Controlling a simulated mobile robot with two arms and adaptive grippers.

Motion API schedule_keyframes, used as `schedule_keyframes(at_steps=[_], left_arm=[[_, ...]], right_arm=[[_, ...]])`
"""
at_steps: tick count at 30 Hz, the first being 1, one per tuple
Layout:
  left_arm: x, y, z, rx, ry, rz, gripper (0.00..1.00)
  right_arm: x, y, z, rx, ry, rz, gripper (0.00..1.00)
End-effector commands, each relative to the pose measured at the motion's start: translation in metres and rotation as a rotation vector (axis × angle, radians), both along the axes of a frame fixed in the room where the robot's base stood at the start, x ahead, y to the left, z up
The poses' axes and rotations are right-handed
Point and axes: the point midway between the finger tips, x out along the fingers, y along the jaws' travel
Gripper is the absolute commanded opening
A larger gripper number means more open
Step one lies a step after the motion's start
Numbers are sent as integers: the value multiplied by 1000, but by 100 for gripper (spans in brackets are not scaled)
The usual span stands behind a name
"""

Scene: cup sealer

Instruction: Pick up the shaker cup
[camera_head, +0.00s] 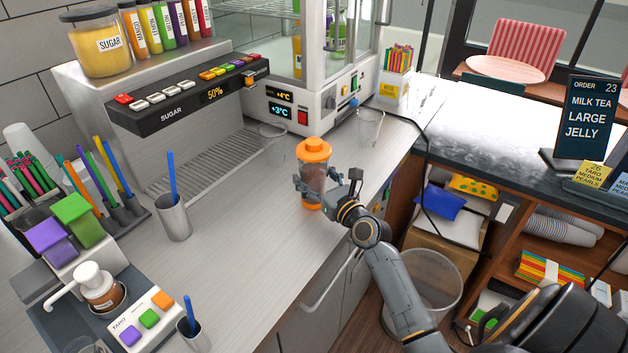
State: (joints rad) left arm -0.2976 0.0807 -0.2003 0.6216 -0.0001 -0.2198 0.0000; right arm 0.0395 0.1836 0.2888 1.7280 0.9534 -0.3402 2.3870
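The shaker cup (314,168) is clear with an orange lid and an orange base ring. It stands upright on the counter, near its front edge. My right gripper (327,182) is at the cup, reaching in from the lower right. One finger is at the cup's left side, partly across its body. The other finger stands to the right, with a visible gap from the cup. The fingers look spread, with the cup between them; contact on the left side is unclear. The cup's lower body is partly hidden by the gripper. My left gripper is not in view.
Clear cups stand behind the shaker cup (273,141) and to its right (369,128). A metal tumbler with a blue stick (173,218) stands left. The sugar dispenser (190,95) and a glass-fronted machine (330,90) stand behind. The counter (245,250) is clear in front.

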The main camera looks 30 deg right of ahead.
Motion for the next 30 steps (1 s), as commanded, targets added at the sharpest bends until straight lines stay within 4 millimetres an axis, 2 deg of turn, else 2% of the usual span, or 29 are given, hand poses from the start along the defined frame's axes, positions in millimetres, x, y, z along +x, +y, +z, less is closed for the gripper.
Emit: schedule_keyframes(at_steps=[1, 7, 8, 16, 20, 24, 30], left_arm=[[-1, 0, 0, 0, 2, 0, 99], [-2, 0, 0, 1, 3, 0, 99], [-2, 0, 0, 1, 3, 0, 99], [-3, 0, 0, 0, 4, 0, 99], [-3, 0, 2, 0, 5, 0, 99], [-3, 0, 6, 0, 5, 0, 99], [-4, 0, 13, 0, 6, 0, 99]], right_arm=[[0, 0, 0, 0, 0, 0, 52], [0, 0, 0, 0, 1, 0, 12], [0, 0, 2, 0, -4, -1, 10], [0, 0, 4, 0, -4, -1, 10], [0, 0, 13, 1, -8, -2, 10], [0, 0, 37, 4, -12, -1, 10], [-37, -1, 79, -1, -10, -3, 10]])
